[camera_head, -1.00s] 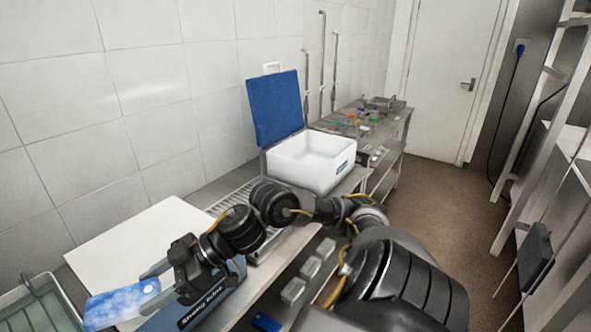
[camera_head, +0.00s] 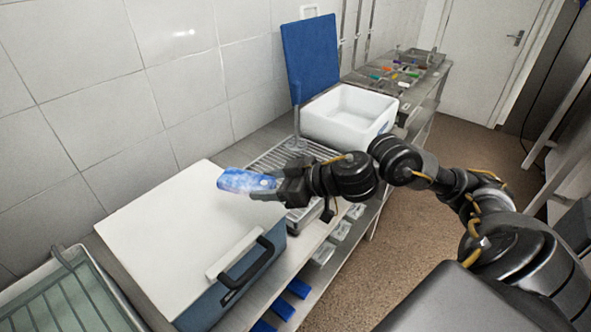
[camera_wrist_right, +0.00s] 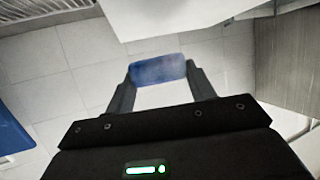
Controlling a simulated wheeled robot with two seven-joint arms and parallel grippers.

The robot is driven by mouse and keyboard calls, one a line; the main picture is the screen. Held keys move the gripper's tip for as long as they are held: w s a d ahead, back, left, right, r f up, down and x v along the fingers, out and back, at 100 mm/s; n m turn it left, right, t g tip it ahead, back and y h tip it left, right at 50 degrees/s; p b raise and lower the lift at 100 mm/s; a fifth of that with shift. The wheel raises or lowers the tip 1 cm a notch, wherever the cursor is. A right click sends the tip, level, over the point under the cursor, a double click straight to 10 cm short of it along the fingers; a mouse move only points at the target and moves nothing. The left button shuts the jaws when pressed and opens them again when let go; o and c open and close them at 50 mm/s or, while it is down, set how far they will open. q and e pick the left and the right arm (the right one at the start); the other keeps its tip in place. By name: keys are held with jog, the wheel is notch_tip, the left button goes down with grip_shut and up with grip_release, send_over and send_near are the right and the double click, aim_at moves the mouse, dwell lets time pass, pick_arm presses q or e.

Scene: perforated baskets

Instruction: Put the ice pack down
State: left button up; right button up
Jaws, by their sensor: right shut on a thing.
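A blue and white ice pack (camera_head: 243,181) is in the jaws of my right gripper (camera_head: 268,187), above the far right part of a closed box with a white lid (camera_head: 165,235). In the right wrist view the ice pack (camera_wrist_right: 158,69) spans the space between the two fingertips (camera_wrist_right: 160,75). My left gripper is not in view.
A wire rack (camera_head: 290,155) lies between the closed box and the open cooler. A greenish glass-like basket (camera_head: 65,300) is at the lower left. Small coloured items (camera_head: 395,72) lie on the far table. Blue items (camera_head: 283,307) sit on a lower shelf.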

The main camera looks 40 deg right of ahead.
jog(key=shift+s+d+f+m+t+h, duration=0.3)
jog(key=shift+d+f+m+t+h, duration=0.3)
jog(key=shift+d+f+m+h, duration=1.35)
jog(key=shift+s+d+f+m+t+h, duration=0.25)
jog(key=shift+d+f+m+t+h, duration=0.45)
jog(key=shift+d+m+h, duration=2.3)
jog(key=shift+n+y, duration=0.35)
jog(key=shift+n, duration=0.5)
jog(key=w+d+f, duration=0.3)
jog(key=w+d+f+b, duration=0.1)
jog(key=w+d+f, duration=0.1)
jog(key=w+d, duration=0.1)
jog(key=w+d+f, duration=0.2)
jog(key=w+f, duration=0.1)
jog(key=w, duration=0.1)
jog(key=shift+w+d+f+b, duration=0.2)
jog(key=shift+d+f+b, duration=0.15)
jog(key=shift+d, duration=0.05)
jog(key=shift+w+d+f, duration=0.25)
jog(key=shift+w+f, duration=0.15)
jog(key=shift+f, duration=0.2)
notch_tip(320, 180, down, 3)
jog(key=shift+w+d, duration=0.1)
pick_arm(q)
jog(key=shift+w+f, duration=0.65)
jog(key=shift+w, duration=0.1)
pick_arm(e)
jog(key=shift+f, duration=0.1)
